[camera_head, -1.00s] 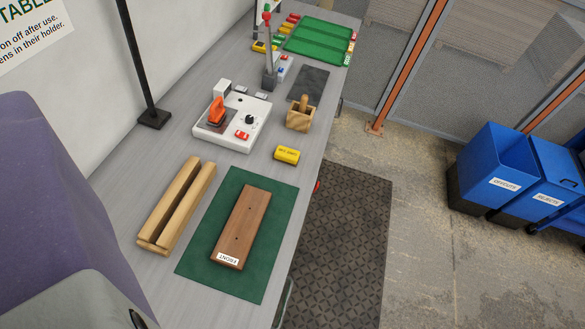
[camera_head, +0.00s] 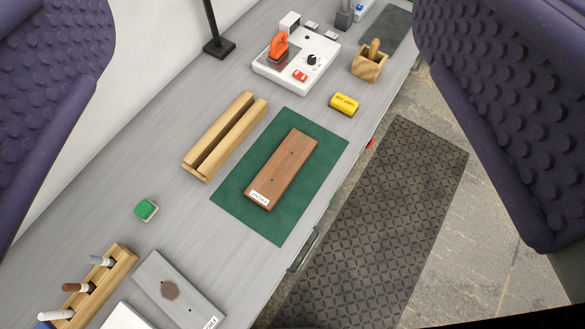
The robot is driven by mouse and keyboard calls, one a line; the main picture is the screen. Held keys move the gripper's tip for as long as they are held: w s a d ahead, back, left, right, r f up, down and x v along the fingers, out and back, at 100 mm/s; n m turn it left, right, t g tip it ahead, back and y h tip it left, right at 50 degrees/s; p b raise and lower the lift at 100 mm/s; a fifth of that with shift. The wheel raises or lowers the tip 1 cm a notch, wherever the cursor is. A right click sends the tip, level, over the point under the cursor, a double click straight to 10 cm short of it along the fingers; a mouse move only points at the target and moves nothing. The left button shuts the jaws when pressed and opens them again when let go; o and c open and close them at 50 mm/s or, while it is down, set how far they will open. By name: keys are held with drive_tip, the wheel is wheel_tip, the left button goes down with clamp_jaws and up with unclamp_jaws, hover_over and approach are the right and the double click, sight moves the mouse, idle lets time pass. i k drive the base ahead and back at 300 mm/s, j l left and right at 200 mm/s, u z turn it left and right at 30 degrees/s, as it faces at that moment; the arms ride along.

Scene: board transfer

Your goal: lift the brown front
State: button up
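The brown front (camera_head: 287,166) is a flat wooden board with small dark holes and a white label at its near end. It lies flat on a green mat (camera_head: 245,214) on the grey bench. My gripper (camera_head: 265,130) shows as two purple, studded finger pads at the left and right picture edges, spread wide apart. It is open with nothing between the pads close by. The board lies beyond the pads, clear of both. The right pad hides part of the floor and the bench's far end.
A wooden two-rail holder (camera_head: 225,136) stands left of the mat. A white station with an orange tool (camera_head: 297,60), a yellow block (camera_head: 344,104) and a wooden box (camera_head: 369,64) are beyond. A grey board (camera_head: 178,290) and pen holder (camera_head: 99,286) are nearer.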

sight(268, 188)
drive_tip(key=i+l, duration=0.25)
drive_tip(key=i+l+u, duration=0.35)
drive_tip(key=l+u, duration=0.15)
drive_tip(key=i+l+u, duration=0.2)
drive_tip(key=l, duration=0.25)
drive_tip(key=l+u, duration=0.35)
drive_tip(key=u, duration=0.15)
